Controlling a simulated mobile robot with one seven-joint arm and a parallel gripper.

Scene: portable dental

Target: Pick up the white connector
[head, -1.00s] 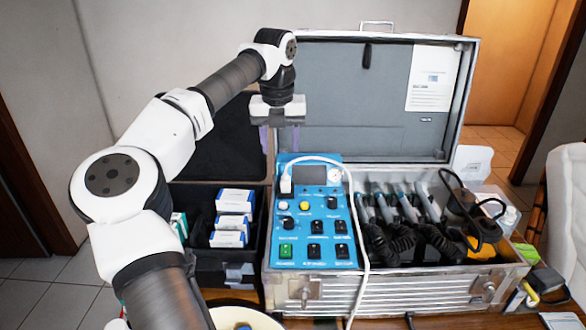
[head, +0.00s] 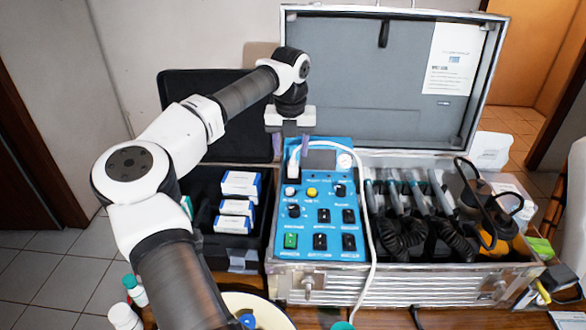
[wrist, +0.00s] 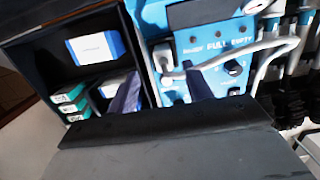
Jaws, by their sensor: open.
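The white connector (head: 293,169) stands at the upper left of the blue control panel (head: 345,218), with a white cable (head: 368,225) arching right from its top. In the wrist view the connector (wrist: 164,57) shows on the panel between my two fingers. My gripper (head: 291,146) is open and empty, pointing down just above the connector in the head view. The wrist view shows the gripper (wrist: 163,88) with its fingers spread, the left one over the dark box and the right one over the panel. Contact with the connector cannot be seen.
The metal case (head: 340,290) holds the panel and several dental handpieces (head: 405,190) with black coiled cords. Its raised lid (head: 400,90) stands behind my gripper. A black box (head: 205,215) with blue-white packets (head: 236,207) is at left. Bottles (head: 124,316) stand at lower left.

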